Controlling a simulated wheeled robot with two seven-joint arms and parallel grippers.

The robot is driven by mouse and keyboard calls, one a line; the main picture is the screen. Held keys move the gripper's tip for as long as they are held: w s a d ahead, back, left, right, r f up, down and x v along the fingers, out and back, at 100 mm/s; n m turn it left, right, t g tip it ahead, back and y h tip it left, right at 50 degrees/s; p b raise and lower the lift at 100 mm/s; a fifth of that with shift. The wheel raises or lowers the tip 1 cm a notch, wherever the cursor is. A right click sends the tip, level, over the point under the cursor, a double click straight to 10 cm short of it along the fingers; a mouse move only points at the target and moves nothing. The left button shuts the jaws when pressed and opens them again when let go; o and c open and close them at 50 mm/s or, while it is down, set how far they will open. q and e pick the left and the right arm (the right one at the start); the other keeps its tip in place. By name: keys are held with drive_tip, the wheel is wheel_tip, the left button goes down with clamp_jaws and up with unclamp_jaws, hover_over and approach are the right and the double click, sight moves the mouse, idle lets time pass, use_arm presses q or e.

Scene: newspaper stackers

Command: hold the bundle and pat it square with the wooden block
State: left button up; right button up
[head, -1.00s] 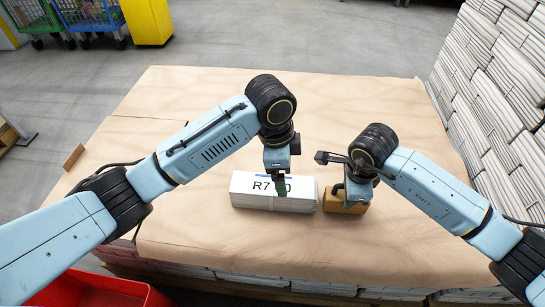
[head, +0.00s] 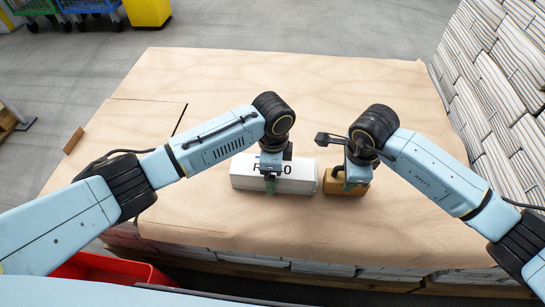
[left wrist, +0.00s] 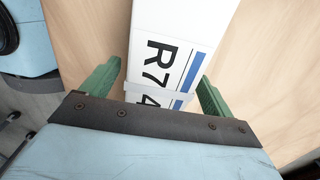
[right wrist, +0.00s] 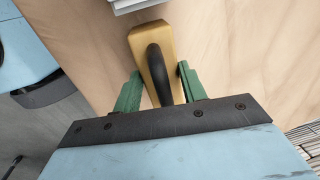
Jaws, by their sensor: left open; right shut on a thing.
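The bundle (head: 303,180) is a long white stack with an "R74…" label and blue stripe. It lies flat on the brown-papered table, with a pale strap (left wrist: 160,93) across it in the left wrist view. My left gripper (head: 270,183) is over its middle, open, with green fingers (left wrist: 154,82) on either side and visible gaps. The wooden block (head: 331,187), tan with a black handle (right wrist: 157,70), is just right of the bundle's right end. My right gripper (right wrist: 158,82) is shut on the block. Whether block and bundle touch is unclear.
Tall newspaper stacks (head: 490,90) stand along the table's right side. A red bin (head: 110,268) is at the front left, below the table edge. A small brown piece (head: 73,140) lies at the left edge. The table's (head: 270,80) far half is clear.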

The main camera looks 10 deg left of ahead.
sight(334, 171)
use_arm(q)
drive_tip(key=shift+f, duration=0.5)
drive_tip(key=c, duration=1.8)
drive_tip(key=shift+c, duration=0.2)
use_arm(e)
drive_tip(key=shift+a, duration=1.5)
use_arm(q)
drive_tip(key=shift+d+r, duration=0.1)
drive_tip(key=shift+d, duration=0.05)
use_arm(e)
drive_tip(key=shift+s+a, duration=0.1)
drive_tip(key=shift+a, duration=0.25)
drive_tip(key=shift+d, duration=1.95)
